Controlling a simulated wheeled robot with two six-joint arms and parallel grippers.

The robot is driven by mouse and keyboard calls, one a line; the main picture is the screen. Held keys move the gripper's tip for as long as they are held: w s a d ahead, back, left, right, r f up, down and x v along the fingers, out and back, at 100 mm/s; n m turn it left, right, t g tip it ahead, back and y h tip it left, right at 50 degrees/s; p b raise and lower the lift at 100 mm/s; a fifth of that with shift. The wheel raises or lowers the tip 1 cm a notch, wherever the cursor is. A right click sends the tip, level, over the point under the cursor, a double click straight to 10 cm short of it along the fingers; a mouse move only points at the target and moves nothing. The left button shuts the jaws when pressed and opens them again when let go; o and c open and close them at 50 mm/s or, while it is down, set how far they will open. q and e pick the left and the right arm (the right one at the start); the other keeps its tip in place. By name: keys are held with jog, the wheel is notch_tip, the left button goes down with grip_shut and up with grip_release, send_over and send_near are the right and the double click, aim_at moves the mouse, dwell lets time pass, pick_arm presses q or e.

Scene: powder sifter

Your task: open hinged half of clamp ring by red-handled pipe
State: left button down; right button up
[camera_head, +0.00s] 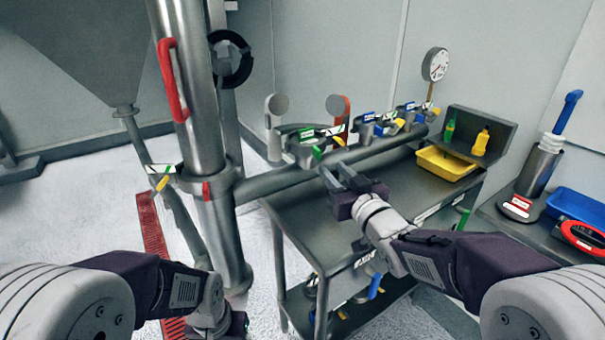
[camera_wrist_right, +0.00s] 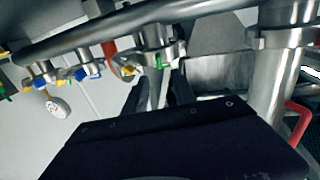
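The steel vertical pipe (camera_head: 183,75) carries a red handle (camera_head: 168,80) at upper left. A steel clamp ring (camera_head: 222,180) goes around this pipe where the horizontal pipe (camera_head: 285,178) joins it, with a red tab on its front. The ring's hinge is not clear. The pipe's red handle also shows in the right wrist view (camera_wrist_right: 298,122), at right. My right gripper (camera_head: 334,172) is open and empty, below a green-tabbed clamp (camera_head: 308,148) on the horizontal pipe, well right of the ring. My left gripper (camera_head: 238,325) is low at the bottom edge, its fingers mostly hidden.
Several valves with coloured tabs line the horizontal pipe. A steel cart (camera_head: 300,215) stands below it, with a yellow tray (camera_head: 446,163) on top. A pressure gauge (camera_head: 435,64) stands at the back. A red grate (camera_head: 152,232) lies on the floor left of the pipe.

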aim_at(319, 157)
jog(key=x, duration=0.9)
jog(key=shift+f, duration=0.25)
jog(key=shift+d, duration=0.1)
grip_shut()
dwell(1.0)
